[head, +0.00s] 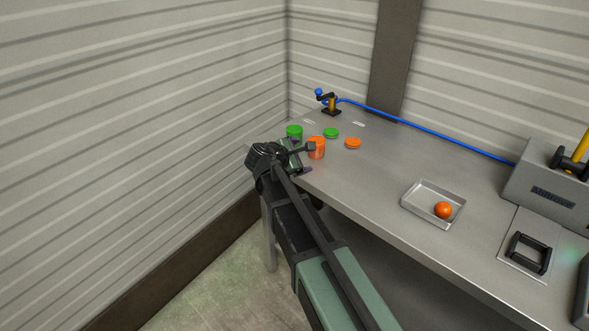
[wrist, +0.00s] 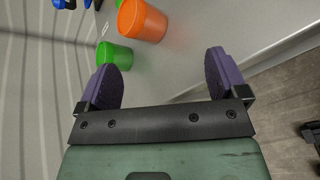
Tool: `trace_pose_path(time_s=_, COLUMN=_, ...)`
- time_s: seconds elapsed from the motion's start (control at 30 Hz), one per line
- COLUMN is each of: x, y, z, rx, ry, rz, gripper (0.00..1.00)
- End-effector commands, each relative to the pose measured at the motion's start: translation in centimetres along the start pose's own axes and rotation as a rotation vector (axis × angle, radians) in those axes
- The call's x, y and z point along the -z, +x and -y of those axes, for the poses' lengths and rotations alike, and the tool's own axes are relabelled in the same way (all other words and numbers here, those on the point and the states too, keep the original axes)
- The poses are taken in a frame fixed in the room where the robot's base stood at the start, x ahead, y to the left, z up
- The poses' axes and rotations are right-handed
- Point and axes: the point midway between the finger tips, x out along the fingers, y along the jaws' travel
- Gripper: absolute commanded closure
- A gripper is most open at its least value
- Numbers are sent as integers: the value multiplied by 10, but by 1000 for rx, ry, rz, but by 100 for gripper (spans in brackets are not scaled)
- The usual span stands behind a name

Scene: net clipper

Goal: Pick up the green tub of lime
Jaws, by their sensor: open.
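The green tub (head: 294,131) stands upright near the table's left edge, partly hidden behind my arm in the head view. The wrist view shows the green tub (wrist: 115,56) just beyond the left finger, apart from it as far as I can see. My gripper (head: 307,158) is at the table's left corner; its purple fingers (wrist: 161,72) are spread wide with nothing between them. An orange tub (head: 317,149) stands beside the green one, nearer the front edge. In the wrist view the orange tub (wrist: 142,20) is ahead of the gap between the fingers.
A green lid (head: 331,133) and an orange lid (head: 353,143) lie flat behind the tubs. A blue hose (head: 430,131) runs along the back from a small stand (head: 330,104). A tray (head: 418,205) holds an orange ball. The table middle is clear; walls enclose the left corner.

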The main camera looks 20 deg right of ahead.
Motion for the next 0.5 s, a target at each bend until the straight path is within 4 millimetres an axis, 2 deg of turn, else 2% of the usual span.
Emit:
trace_pose_path(time_s=0.03, x=46, y=30, z=-10, rx=-97, ry=-172, rz=69, gripper=8)
trace_pose_path(time_s=0.1, x=66, y=39, z=-41, rx=-214, ry=-416, rz=181, gripper=8)
trace_pose_path(time_s=0.17, x=78, y=40, z=-61, rx=-278, ry=-573, rz=261, gripper=8)
trace_pose_path(time_s=0.2, x=83, y=40, z=-71, rx=-306, ry=-650, rz=302, gripper=8)
trace_pose_path(time_s=0.3, x=85, y=35, z=-85, rx=-338, ry=-746, rz=357, gripper=8)
trace_pose_path(time_s=0.4, x=81, y=33, z=-88, rx=-341, ry=-758, rz=364, gripper=8)
trace_pose_path(time_s=0.5, x=79, y=42, z=-92, rx=-338, ry=-755, rz=363, gripper=8)
